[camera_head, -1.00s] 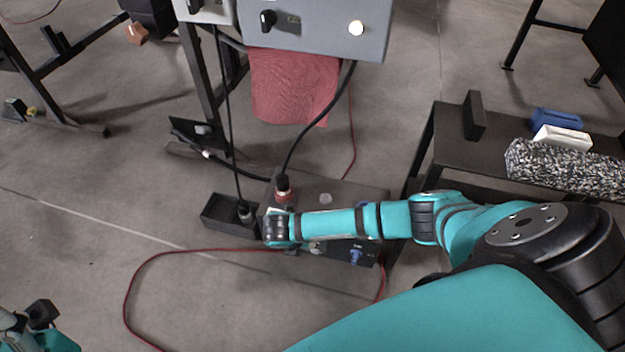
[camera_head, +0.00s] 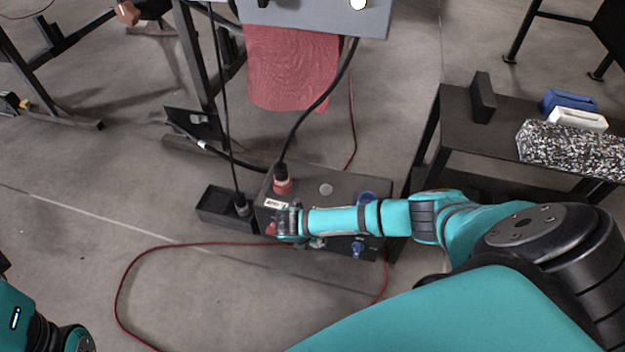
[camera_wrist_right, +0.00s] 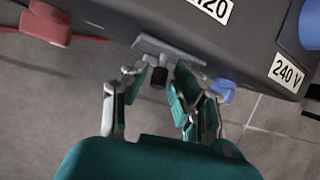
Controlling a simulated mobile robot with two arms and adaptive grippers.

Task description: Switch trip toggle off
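A dark grey box (camera_head: 345,186) stands on the floor in the head view, with a red-collared plug and cable in its top. My right arm reaches across its front, and my right gripper (camera_head: 285,224) is at its left front corner. In the right wrist view the right gripper (camera_wrist_right: 160,82) is open, fingers apart. A light grey bar (camera_wrist_right: 168,48) with a small black stub (camera_wrist_right: 159,77), possibly the trip toggle, lies between and just beyond the fingertips. I cannot tell whether they touch it. Part of my left arm shows at lower left; its gripper is out of view.
The wrist view shows a red part (camera_wrist_right: 46,24), a blue knob (camera_wrist_right: 311,25) and a "240 V" label (camera_wrist_right: 286,72) on the box. A black tray (camera_head: 214,214) is left of the box. A red cable (camera_head: 122,290) loops over the floor. A dark table (camera_head: 455,115) stands right.

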